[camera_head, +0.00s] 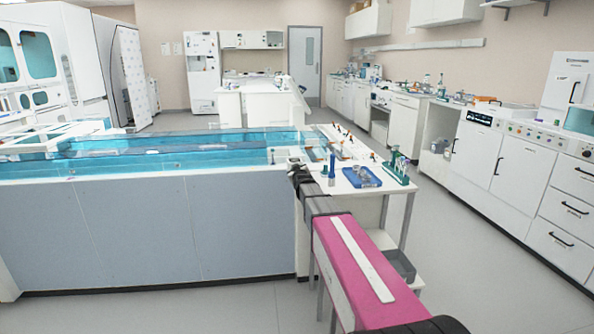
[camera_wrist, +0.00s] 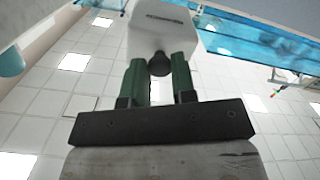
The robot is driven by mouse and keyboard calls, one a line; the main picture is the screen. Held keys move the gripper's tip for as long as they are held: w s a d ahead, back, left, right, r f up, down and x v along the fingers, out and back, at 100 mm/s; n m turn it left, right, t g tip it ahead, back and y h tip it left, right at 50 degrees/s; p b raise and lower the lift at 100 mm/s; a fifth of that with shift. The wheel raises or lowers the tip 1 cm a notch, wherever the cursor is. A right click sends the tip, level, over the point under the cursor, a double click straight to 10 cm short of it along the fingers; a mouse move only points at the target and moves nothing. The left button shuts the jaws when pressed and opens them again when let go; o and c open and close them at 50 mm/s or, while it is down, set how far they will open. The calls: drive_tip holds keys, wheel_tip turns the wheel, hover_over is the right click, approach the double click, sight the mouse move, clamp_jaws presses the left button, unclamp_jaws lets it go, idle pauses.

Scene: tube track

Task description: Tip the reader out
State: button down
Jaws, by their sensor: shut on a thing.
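My gripper (camera_wrist: 158,75) has two green fingers shut on a dark round part of a white piece (camera_wrist: 165,25) with dark lettering. This piece extends beyond the fingertips in the wrist view. I cannot tell for sure whether it is the reader. In the head view my pink and dark arm reaches to the front corner of a long blue, clear-walled trough (camera_head: 140,160). There a small whitish thing (camera_head: 296,160) shows at the arm's end, but the fingers are too small to make out. The trough also shows in the wrist view (camera_wrist: 255,38).
Right of my arm's end, a white table (camera_head: 340,184) bears a blue tray (camera_head: 360,177), a green rack (camera_head: 397,170) and a blue upright item (camera_head: 332,165). A grey bin (camera_head: 399,264) sits below. The floor (camera_head: 480,270) to the right is clear.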

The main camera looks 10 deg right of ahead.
drive_tip(key=shift+w, duration=0.1)
drive_tip(key=c, duration=0.9)
unclamp_jaws()
drive_tip(key=shift+c, duration=0.2)
drive_tip(key=s, duration=1)
drive_tip(key=shift+s+r, duration=0.4)
